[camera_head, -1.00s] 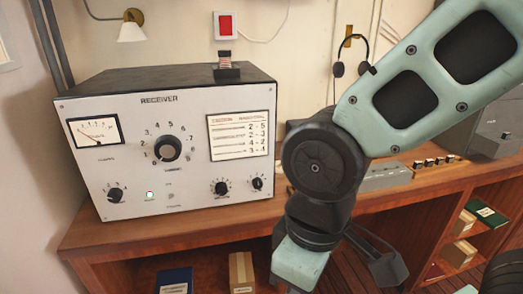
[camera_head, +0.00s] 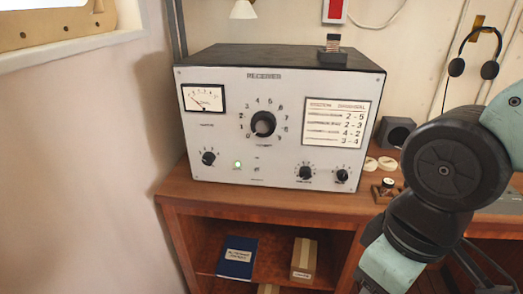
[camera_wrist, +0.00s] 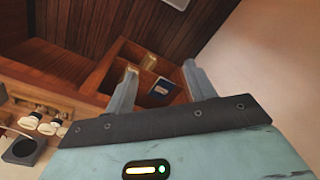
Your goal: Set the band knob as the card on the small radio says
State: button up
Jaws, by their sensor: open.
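A grey receiver (camera_head: 275,125) with a black top stands on the wooden desk in the head view. Its large black knob (camera_head: 263,123) sits in a ring of numbers. Smaller knobs are at lower left (camera_head: 208,157) and lower right (camera_head: 305,172); their labels are too small to read, so I cannot tell which is the band knob. A card (camera_head: 336,121) on its front has rows reading 2-5, 2-3, 4-2, 3-4. I cannot make out which thing is the small radio. My gripper (camera_wrist: 160,68) is open and empty in the wrist view, away from the receiver.
A green lamp (camera_head: 238,164) shows on the receiver. A dark box (camera_head: 396,132) and small round pale items (camera_head: 380,163) are right of it. A blue book (camera_head: 238,257) and a carton (camera_head: 305,260) lie in the shelf below. A wall is at left.

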jog(key=w+a+f+n+h, duration=0.2)
jog(key=w+a+n, duration=0.1)
jog(key=w+n, duration=0.15)
jog(key=n+t, duration=1.8)
jog(key=n, duration=0.5)
send_near(207, 162)
jog(key=w+b, duration=0.1)
jog(key=w, duration=0.1)
jog(key=w+b, duration=0.1)
jog(key=w, duration=0.1)
jog(key=w+b, duration=0.2)
jog(key=w, duration=0.1)
jog(key=shift+w+d, duration=0.15)
jog(key=shift+d, duration=0.15)
jog(key=shift+w, duration=0.75)
jog(key=shift+d, duration=0.1)
jog(key=c, duration=1)
